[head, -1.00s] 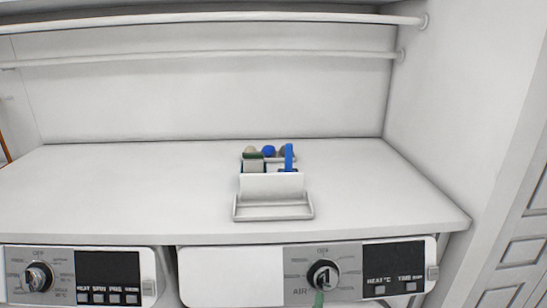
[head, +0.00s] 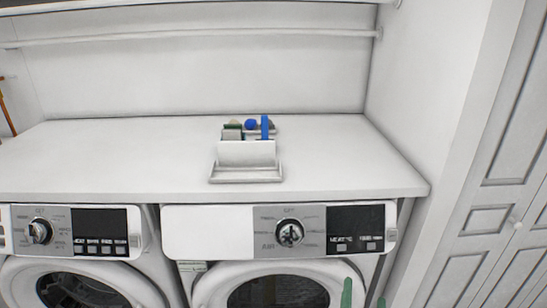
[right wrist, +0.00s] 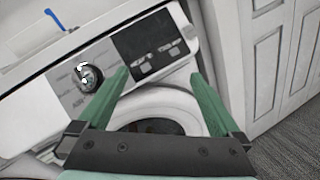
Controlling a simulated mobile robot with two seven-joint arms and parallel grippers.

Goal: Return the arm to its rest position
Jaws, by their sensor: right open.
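My right gripper (head: 364,297) shows only as two green fingertips at the bottom edge of the head view, low in front of the right-hand machine (head: 180,232). In the right wrist view my right gripper (right wrist: 165,92) has its two green fingers spread wide, with nothing between them. The fingers stand apart from the dial (right wrist: 90,77) and the dark display panel (right wrist: 150,45). My left gripper is not in view.
A white counter (head: 100,160) lies over two front-loading machines. A white caddy (head: 247,155) with blue and green items stands on it. A white panelled door (head: 520,150) is at the right. Grey carpet (right wrist: 290,145) shows at lower right in the wrist view.

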